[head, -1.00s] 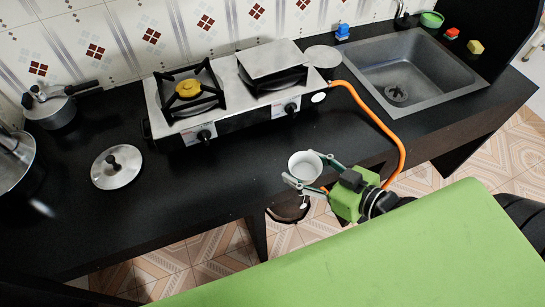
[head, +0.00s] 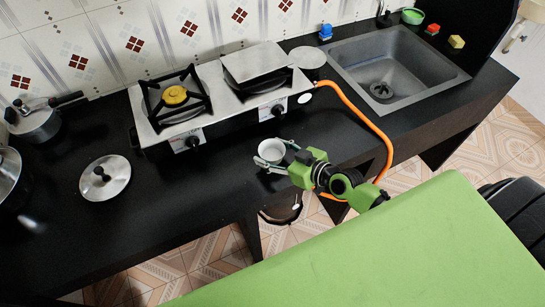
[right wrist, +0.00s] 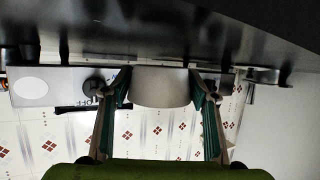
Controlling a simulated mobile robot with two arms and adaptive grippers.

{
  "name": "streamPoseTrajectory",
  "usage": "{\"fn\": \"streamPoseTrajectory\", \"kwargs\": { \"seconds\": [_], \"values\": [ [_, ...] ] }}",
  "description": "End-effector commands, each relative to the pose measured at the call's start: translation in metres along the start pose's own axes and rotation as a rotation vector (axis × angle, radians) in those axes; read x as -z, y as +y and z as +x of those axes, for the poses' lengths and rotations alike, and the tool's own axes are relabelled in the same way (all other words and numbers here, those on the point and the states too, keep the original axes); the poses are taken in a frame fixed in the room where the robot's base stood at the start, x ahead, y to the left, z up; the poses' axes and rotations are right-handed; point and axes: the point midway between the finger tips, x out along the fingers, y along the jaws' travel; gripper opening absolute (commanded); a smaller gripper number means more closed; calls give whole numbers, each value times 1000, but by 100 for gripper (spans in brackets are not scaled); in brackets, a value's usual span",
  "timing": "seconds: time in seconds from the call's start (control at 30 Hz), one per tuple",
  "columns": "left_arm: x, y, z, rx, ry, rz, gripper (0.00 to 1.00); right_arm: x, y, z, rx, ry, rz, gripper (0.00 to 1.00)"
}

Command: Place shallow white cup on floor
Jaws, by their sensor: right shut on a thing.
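The shallow white cup (head: 260,161) is in the head view, over the front part of the black counter below the stove. My right gripper (head: 271,158) is shut on it, with one finger on each side. In the right wrist view, the cup (right wrist: 161,87) sits between the two fingers (right wrist: 163,92). I cannot tell whether its base touches the counter. The tiled floor (head: 509,143) shows at the right and in front of the counter. My left gripper is not in view.
The black counter (head: 180,215) holds a two-burner stove (head: 215,85), a pot lid (head: 106,178), pots at the left and a sink (head: 420,65). An orange hose (head: 372,125) runs close by my right arm. A rounded object (head: 281,212) shows below the counter edge.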

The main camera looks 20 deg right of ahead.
Motion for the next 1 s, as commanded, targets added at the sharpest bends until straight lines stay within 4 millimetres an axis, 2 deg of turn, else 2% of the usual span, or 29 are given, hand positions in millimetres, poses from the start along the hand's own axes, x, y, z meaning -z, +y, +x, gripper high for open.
{"fn": "streamPoseTrajectory", "kwargs": {
  "seconds": [0.03, 0.13, 0.53, 0.57, 0.6, 0.63, 1.0],
  "values": [
    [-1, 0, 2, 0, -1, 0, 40, -12, 0, 3, 0, -7, 0, 40],
    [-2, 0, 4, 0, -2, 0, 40, -20, 0, 7, 0, -5, 0, 40],
    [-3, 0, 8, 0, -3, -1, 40, -26, 0, 9, -1, -3, 0, 40],
    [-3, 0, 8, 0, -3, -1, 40, -25, 0, 9, -1, -3, -1, 57],
    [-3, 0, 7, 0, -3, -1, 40, -24, 0, 8, -1, -3, 0, 67],
    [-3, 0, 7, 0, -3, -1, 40, -24, 0, 8, -1, -3, 0, 71],
    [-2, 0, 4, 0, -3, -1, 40, -22, 0, 7, 0, -3, 1, 71]
  ]
}}
